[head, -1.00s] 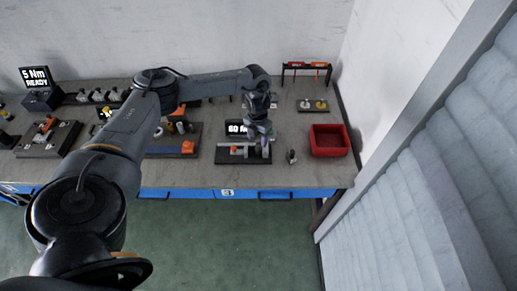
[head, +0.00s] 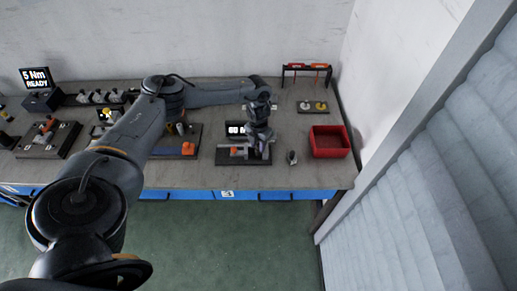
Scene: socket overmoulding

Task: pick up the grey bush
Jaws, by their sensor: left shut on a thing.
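My left gripper (head: 259,152) is low over the dark fixture plate (head: 225,158), the one with the lit display (head: 237,129). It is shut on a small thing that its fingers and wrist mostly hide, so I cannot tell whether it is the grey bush. A small grey and dark part (head: 291,157) stands on the bare bench just right of the fixture plate, apart from my gripper. It is too small to identify surely as the bush. My right gripper is not in view.
A red open bin (head: 330,154) stands at the bench's right end. Behind it are a small plate (head: 304,111) with yellow and pale round parts and a rack (head: 306,67) with red and orange pieces. An orange-marked fixture (head: 188,149) is to the left.

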